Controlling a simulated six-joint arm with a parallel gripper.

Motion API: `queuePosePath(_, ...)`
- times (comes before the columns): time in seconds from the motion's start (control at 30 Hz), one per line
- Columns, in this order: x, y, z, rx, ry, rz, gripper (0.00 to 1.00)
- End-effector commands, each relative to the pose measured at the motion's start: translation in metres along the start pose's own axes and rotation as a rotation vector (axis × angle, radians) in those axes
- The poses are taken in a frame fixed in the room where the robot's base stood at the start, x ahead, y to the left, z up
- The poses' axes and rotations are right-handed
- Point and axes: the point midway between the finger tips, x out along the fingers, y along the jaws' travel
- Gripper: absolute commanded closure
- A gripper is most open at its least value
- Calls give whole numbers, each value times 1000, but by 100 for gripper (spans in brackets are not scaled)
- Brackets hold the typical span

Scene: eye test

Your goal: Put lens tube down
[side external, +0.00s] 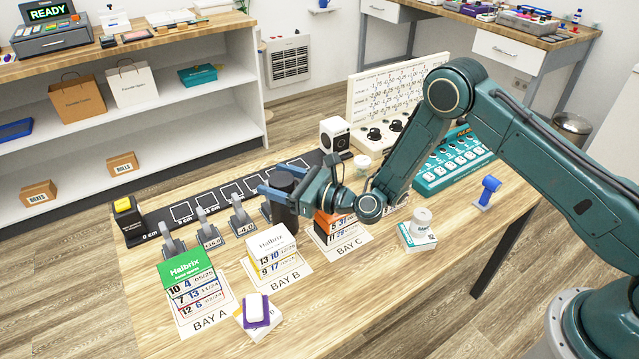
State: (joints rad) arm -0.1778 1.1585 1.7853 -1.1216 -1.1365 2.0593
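A dark cylinder, which I take to be the lens tube (285,201), stands upright between the fingers of my gripper (284,185). My gripper reaches in from the right and appears shut on the tube, with a finger on each side. Parts of the tube and of the far finger are hidden.
Grey holders (240,218) stand left of the tube. Bay A (211,325), Bay B (285,281) and Bay C (348,250) cards hold boxes in front. A white speaker-like box (335,136) and a teal console (450,165) stand behind and right.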

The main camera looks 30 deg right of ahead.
Motion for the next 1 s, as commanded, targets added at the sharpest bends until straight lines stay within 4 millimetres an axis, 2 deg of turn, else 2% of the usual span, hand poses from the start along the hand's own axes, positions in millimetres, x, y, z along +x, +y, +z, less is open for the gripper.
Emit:
queuePosePath(0.53, -1, 0, 3, 0, 0, 1, 31)
queuePosePath(1.0, -25, 0, 2, 1, 2, 2, 31)
